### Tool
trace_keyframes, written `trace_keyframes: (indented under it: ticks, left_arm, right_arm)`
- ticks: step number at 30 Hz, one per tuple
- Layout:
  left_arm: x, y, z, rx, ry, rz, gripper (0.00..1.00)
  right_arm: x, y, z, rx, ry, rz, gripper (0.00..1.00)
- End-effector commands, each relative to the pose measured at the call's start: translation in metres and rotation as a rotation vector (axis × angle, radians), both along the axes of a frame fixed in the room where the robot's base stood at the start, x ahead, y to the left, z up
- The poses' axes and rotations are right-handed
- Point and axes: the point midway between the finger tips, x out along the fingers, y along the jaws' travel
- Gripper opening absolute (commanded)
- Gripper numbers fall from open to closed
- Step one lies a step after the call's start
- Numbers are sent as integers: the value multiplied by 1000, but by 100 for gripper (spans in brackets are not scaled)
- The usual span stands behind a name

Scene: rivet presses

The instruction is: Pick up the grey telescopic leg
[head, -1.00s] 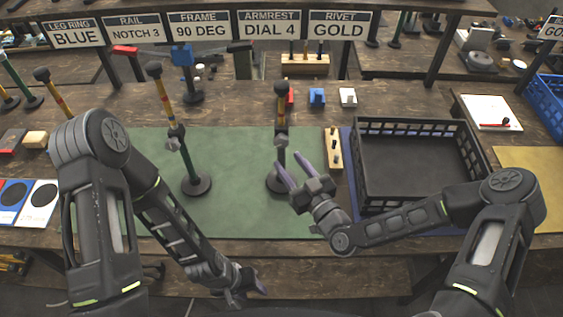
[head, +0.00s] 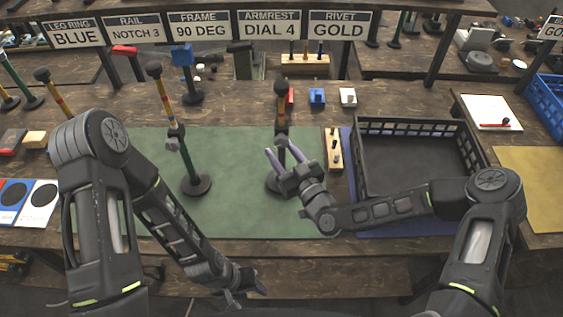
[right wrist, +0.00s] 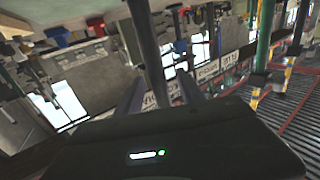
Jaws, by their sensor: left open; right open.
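The grey telescopic leg (head: 281,126) stands upright on a round dark base at the right part of the green mat (head: 235,215). It has a black knob on top and a yellow-orange upper section. My right gripper (head: 277,150) is open, its purple fingers at the leg's lower tube. In the right wrist view a dark grey tube (right wrist: 145,45) rises between the two fingers (right wrist: 158,88); I cannot tell if they touch it. A green-tubed leg (head: 186,158) stands to the left on the mat. My left gripper (head: 254,286) is open, low at the table's front edge.
A black crate (head: 414,126) stands right of the mat, with a small wooden block holding rivets (head: 333,146) beside it. Red, blue (head: 317,96) and white blocks lie behind. Signs (head: 267,25) hang across the back. The mat's middle is clear.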

Motion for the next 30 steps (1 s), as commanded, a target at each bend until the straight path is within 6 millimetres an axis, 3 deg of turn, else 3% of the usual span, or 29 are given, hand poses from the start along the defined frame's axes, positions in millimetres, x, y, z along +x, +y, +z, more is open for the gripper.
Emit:
trace_keyframes:
  ticks: [2,18,30]
  left_arm:
    - [0,0,0,0,0,0,45]
    - [0,0,0,0,0,0,45]
    - [0,0,0,0,0,0,45]
  right_arm:
    - [0,0,0,0,0,0,45]
    - [0,0,0,0,0,0,1]
    - [0,0,0,0,0,0,0]
